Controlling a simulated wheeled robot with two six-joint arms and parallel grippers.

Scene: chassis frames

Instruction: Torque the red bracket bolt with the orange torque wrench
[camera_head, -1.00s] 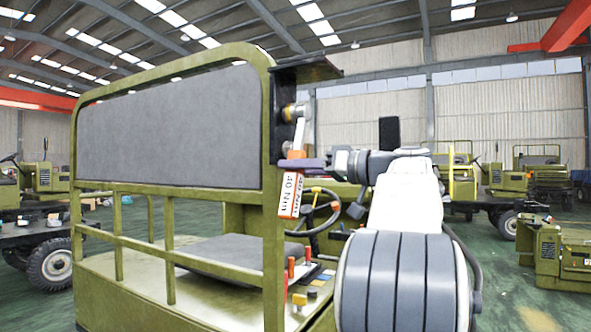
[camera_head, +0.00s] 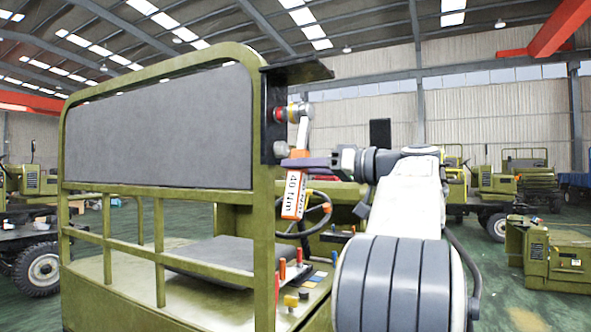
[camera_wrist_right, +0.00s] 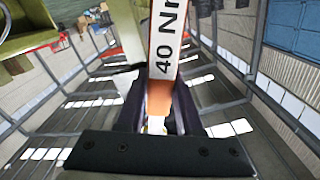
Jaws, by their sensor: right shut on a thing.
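The red bolt (camera_head: 279,115) sits on the dark bracket plate at the upper right corner of the green frame. The orange torque wrench (camera_head: 293,197) hangs nearly upright, its silver head (camera_head: 301,110) at the bolt's right side. I cannot tell whether the head is seated on the bolt or just beside it. My right gripper (camera_head: 306,163) is shut on the wrench's orange body. The wrist view shows the wrench (camera_wrist_right: 165,75), with its white "40 Nm" label, between the gripper's fingers (camera_wrist_right: 158,112). My left gripper is not in view.
The dark bracket (camera_head: 269,100) has a top plate jutting right above the wrench head. A grey fitting (camera_head: 281,150) sits below the bolt. The green frame's post, a steering wheel (camera_head: 318,212) and coloured levers (camera_head: 290,270) lie close by. Other green vehicles stand farther back.

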